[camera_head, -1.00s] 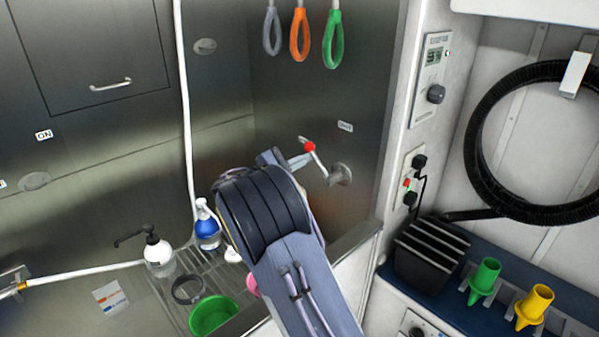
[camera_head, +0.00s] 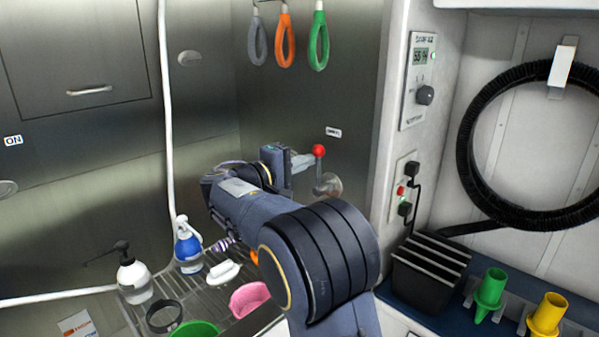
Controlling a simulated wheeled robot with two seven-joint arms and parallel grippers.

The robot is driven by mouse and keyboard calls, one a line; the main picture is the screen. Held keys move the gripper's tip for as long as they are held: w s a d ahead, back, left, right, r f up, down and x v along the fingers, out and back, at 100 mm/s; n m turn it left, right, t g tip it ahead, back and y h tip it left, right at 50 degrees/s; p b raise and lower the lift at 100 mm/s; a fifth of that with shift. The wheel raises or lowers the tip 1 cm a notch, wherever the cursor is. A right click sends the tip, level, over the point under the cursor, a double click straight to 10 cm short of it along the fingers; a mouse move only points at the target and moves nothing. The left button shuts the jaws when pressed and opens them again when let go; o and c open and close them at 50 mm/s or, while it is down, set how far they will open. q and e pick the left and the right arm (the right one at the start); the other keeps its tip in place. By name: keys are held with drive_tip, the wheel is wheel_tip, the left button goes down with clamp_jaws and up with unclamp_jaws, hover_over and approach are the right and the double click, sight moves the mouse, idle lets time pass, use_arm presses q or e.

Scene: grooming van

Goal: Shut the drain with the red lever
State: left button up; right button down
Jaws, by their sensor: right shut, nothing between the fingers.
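The red lever (camera_head: 319,151) is on the steel back wall of the tub, with a red ball knob on a short arm. The arm stands nearly upright above its round metal hub (camera_head: 328,185). My right gripper (camera_head: 304,161) is shut and empty, with its fingertips just left of the lever, close below the knob. I cannot tell if they touch it. Part of the lever's arm is hard to see behind the fingertips. A small label (camera_head: 333,132) above the lever is too blurred to read. My left gripper is not in view.
Grey, orange and green loops (camera_head: 319,42) hang above. A control panel (camera_head: 418,80) is on the right pillar.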

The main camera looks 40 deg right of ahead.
drive_tip(key=shift+s+m, duration=0.25)
drive_tip(key=shift+m, duration=0.05)
idle(0.5)
drive_tip(key=a, duration=0.7)
drive_tip(key=shift+s+a+b, duration=0.15)
drive_tip(key=shift+a+b, duration=0.2)
drive_tip(key=shift+a, duration=0.05)
